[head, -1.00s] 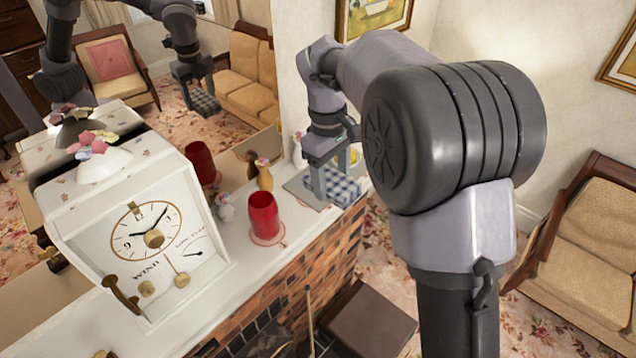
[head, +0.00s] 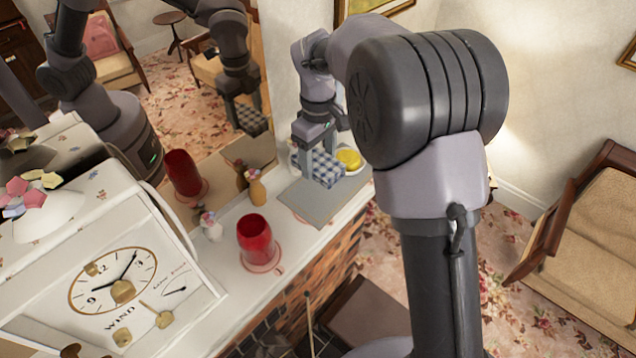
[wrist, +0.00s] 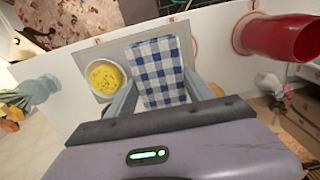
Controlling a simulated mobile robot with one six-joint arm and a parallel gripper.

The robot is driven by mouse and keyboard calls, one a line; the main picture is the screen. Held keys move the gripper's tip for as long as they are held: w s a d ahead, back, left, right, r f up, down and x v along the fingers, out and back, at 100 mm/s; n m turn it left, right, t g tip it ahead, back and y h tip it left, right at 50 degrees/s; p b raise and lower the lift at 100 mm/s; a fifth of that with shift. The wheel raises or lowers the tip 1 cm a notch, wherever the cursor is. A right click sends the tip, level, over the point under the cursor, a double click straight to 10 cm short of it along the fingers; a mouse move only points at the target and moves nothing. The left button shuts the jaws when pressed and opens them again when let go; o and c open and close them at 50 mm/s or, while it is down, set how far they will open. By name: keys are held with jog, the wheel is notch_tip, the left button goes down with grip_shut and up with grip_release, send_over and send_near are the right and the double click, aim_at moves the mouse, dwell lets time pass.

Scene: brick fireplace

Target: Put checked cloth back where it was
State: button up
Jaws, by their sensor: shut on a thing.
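The blue-and-white checked cloth (head: 329,169) is a folded block held between the fingers of my gripper (head: 318,160), above the right end of the white mantel shelf. In the wrist view the cloth (wrist: 160,72) sits between the two grey fingers (wrist: 163,97). It overlaps a grey flat mat (head: 305,202) on the shelf. I cannot tell whether its underside touches the mat. The mat also shows around the cloth in the wrist view (wrist: 117,52).
A bowl of yellow food (head: 349,158) stands close beside the cloth. A red vase (head: 257,240), a small tan vase (head: 255,190) and a white clock (head: 115,285) stand along the mantel (head: 215,275). A mirror (head: 190,110) backs the shelf. The mat's near part is bare.

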aim_at(319, 160)
notch_tip(319, 160, down, 9)
jog(key=shift+w+f, duration=0.1)
jog(key=shift+f, duration=0.05)
jog(key=o, duration=1.2)
notch_tip(319, 160, up, 12)
jog(key=shift+r, duration=0.2)
jog(key=s+d+r+m+t+y, duration=0.1)
jog(key=s+d+r+m+t, duration=0.2)
jog(key=s+r, duration=0.45)
jog(key=s+d+r+m+t+y, duration=0.1)
jog(key=s+d+r+m, duration=0.3)
jog(key=s, duration=0.6)
jog(key=s+m, duration=0.2)
jog(key=s, duration=0.1)
jog(key=s+f+m+t, duration=0.1)
jog(key=s+m, duration=0.1)
jog(key=s, duration=0.2)
jog(key=s+f+m+t, duration=0.1)
jog(key=s+m, duration=0.1)
jog(key=s, duration=0.1)
jog(key=shift+s+f, duration=0.1)
jog(key=shift+s, duration=0.1)
